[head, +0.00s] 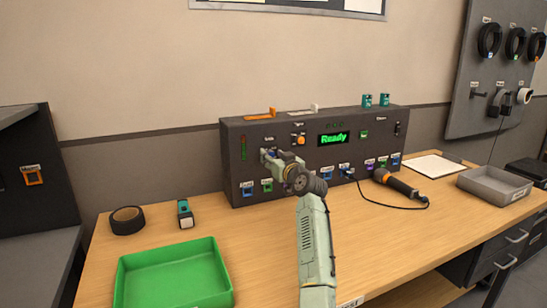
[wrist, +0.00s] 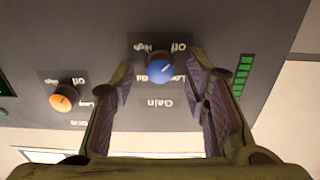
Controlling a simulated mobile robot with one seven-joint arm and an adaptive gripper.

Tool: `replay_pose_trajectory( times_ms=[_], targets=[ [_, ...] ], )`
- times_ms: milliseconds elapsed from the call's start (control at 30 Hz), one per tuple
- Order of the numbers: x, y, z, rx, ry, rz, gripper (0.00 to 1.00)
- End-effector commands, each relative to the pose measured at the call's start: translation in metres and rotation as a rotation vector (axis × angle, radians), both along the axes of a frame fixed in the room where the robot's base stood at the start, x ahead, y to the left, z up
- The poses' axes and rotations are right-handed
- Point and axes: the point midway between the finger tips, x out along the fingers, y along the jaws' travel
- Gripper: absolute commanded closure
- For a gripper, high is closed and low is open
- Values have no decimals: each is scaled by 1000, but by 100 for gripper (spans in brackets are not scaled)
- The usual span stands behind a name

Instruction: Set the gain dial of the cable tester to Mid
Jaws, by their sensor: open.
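The cable tester (head: 350,159) is a dark box at the back of the desk, its green display (head: 335,139) reading "Ready". Its gain dial (wrist: 159,68) is a blue knob, shown upside down in the wrist view above the word "Gain". The labels Off, High and Low show around it; another label is partly hidden by the knob. I cannot tell which one its small pale mark points at. My gripper (wrist: 161,74) is open, one finger on each side of the dial, with gaps visible. In the head view my gripper (head: 270,156) hides the dial at the tester's left part.
An orange knob (wrist: 64,98) sits beside the gain dial, and a green level bar (wrist: 243,75) on its other side. A green tray (head: 172,277), black tape roll (head: 127,220), orange-black handheld tool (head: 396,184) with cable and grey tray (head: 494,186) are on the desk.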

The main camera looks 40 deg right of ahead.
Motion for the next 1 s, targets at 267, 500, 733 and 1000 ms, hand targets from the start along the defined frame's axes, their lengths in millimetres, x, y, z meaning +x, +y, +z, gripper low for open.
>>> replay_pose_trajectory(
  times_ms=[267,500,733,1000],
  targets=[
    [0,0,0,0,0,0,65],
    [0,0,0,0,0,0,81],
    [0,0,0,0,0,0,96],
    [0,0,0,3,-1,0,100]
  ],
)
